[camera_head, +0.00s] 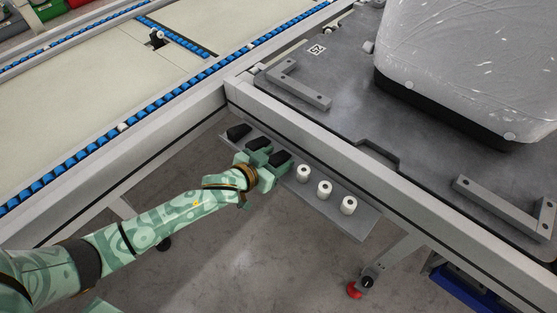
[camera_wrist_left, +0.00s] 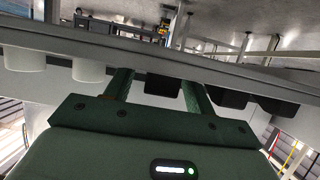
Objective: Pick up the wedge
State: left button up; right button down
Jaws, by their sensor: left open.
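Several black wedges lie in a row on a narrow grey shelf (camera_head: 342,222) below the conveyor frame. The far-left wedge (camera_head: 238,131) and the middle wedge (camera_head: 258,143) are next to the right-hand wedge (camera_head: 281,157). My left gripper (camera_head: 272,163) is open at the right-hand wedge. In the left wrist view, this wedge (camera_wrist_left: 163,86) shows beyond and between the two open fingers (camera_wrist_left: 158,92); I cannot tell whether they touch it. The other wedges (camera_wrist_left: 228,98) show to the right there. My right gripper is not in view.
White cylinders (camera_head: 324,188) stand on the shelf just right of the wedges. The metal frame rail (camera_head: 300,142) runs close above the shelf. A grey plate (camera_head: 345,85) with a wrapped block (camera_head: 470,60) lies beyond. The floor in front is open.

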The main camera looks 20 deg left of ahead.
pick_arm(q)
jog(key=shift+w, duration=0.1)
jog(key=c, duration=1.1)
jog(key=shift+o, duration=0.2)
